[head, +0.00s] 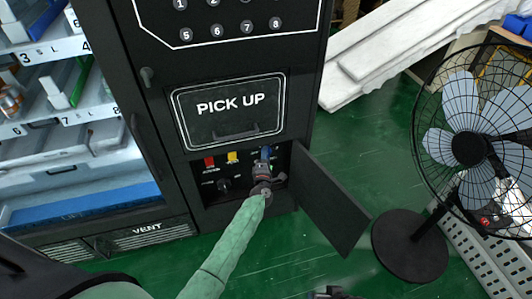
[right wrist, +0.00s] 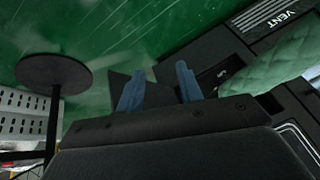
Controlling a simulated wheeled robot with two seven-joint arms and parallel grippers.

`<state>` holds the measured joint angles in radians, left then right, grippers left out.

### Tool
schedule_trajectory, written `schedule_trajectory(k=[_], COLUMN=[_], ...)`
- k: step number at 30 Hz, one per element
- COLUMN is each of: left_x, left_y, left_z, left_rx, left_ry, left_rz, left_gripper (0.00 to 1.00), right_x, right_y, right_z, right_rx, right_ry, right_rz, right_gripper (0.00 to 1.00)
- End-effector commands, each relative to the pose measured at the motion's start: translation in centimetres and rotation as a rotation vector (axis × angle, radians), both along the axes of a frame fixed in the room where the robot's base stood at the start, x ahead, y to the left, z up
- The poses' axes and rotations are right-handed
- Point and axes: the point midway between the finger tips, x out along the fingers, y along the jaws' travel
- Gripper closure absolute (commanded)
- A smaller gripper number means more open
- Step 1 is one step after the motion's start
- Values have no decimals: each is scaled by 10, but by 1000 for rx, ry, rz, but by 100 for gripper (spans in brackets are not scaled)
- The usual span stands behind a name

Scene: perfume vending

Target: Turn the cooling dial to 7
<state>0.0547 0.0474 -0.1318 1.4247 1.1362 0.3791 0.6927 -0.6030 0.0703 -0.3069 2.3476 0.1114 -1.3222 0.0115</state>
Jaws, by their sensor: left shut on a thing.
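The control panel (head: 208,180) sits in an open compartment low on the black vending machine. A black dial (head: 223,185) shows at its left, with markings too small to read. My left gripper (head: 264,172) reaches into the right half of the panel and is shut on a dial there, mostly hidden behind the gripper. I cannot read which setting it points to, nor a label naming it as cooling. My right gripper is open and empty in the right wrist view (right wrist: 160,82), with its two blue fingers apart.
Red (head: 209,162) and yellow (head: 232,157) switches sit above the dials. The compartment's door (head: 330,205) hangs open to the right. A standing fan (head: 470,150) with a round base (head: 410,246) is farther right. Green floor is clear in front.

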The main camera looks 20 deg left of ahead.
Motion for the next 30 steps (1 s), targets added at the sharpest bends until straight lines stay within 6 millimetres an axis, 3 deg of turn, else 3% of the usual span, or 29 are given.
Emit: schedule_trajectory(k=[1, 15, 30], left_x=[1, 1, 1], left_y=[-2, -2, -2], left_z=[4, 5, 3], left_rx=[12, 131, 181], left_ry=[9, 90, 121], left_rz=[-2, -2, -3], left_gripper=[84, 84, 84], right_x=[-1, -16, -24], right_y=[-5, -51, -69], right_z=[10, 58, 75], right_rx=[-11, -121, -163], right_ry=[10, 123, 174], right_rz=[-3, -35, -50], right_gripper=[64, 64, 64])
